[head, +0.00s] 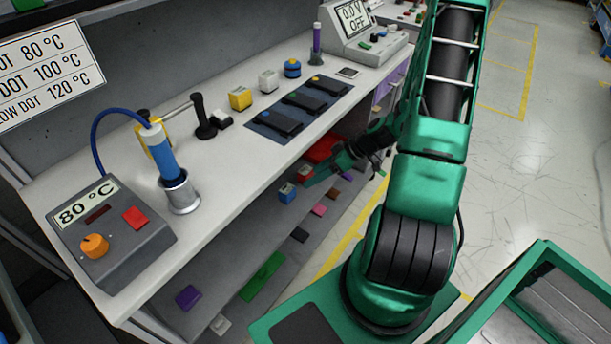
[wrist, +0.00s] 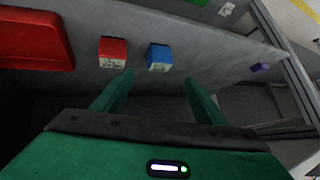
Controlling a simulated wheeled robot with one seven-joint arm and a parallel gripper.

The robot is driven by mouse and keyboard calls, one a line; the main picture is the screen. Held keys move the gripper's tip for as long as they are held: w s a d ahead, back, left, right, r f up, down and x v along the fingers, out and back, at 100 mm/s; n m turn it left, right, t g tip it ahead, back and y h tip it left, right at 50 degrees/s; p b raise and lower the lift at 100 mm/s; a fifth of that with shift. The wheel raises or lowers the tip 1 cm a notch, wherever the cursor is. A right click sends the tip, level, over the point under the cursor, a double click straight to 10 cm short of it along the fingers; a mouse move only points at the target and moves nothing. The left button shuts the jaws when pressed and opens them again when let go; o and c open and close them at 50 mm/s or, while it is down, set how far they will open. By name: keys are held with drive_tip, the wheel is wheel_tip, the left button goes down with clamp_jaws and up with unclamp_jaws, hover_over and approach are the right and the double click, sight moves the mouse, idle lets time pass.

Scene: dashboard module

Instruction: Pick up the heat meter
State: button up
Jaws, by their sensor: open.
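No thing in view is clearly marked as the heat meter. Two small boxes stand on the lower shelf under the bench: a blue box (head: 287,193) and a red box (head: 304,172). In the wrist view the blue box (wrist: 159,56) lies just beyond the gap between my fingertips, and the red box (wrist: 112,50) with a pale printed face is to its left. My gripper (wrist: 158,80) is open and empty, with its fingers pointing at the shelf. In the head view my gripper (head: 312,180) reaches in below the benchtop, close to both boxes.
A red tray (wrist: 35,38) lies left of the boxes. A purple block (wrist: 260,67) is farther right. Above my gripper, the benchtop (head: 230,165) holds a heater unit reading 80 °C (head: 110,225), a dark mat with modules (head: 270,130) and several small blocks. Floor to the right is open.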

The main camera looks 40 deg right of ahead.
sight(310, 173)
drive_tip(key=w+d+f+t, duration=0.1)
drive_tip(key=f+t, duration=0.1)
drive_tip(key=w+d+f+m+t, duration=0.1)
drive_tip(key=w+f+t, duration=0.1)
drive_tip(key=w+d+f+t, duration=0.1)
drive_tip(key=d+f+t, duration=0.1)
drive_tip(key=shift+w+f+h, duration=0.15)
drive_tip(key=shift+f+h, duration=0.2)
drive_tip(key=shift+h, duration=0.05)
drive_tip(key=shift+w+d+f+m+t+h, duration=0.2)
drive_tip(key=shift+d+f+m+t+h, duration=0.3)
drive_tip(key=shift+d, duration=0.05)
drive_tip(key=x, duration=1.1)
drive_tip(key=shift+r, duration=0.15)
drive_tip(key=c, duration=1.2)
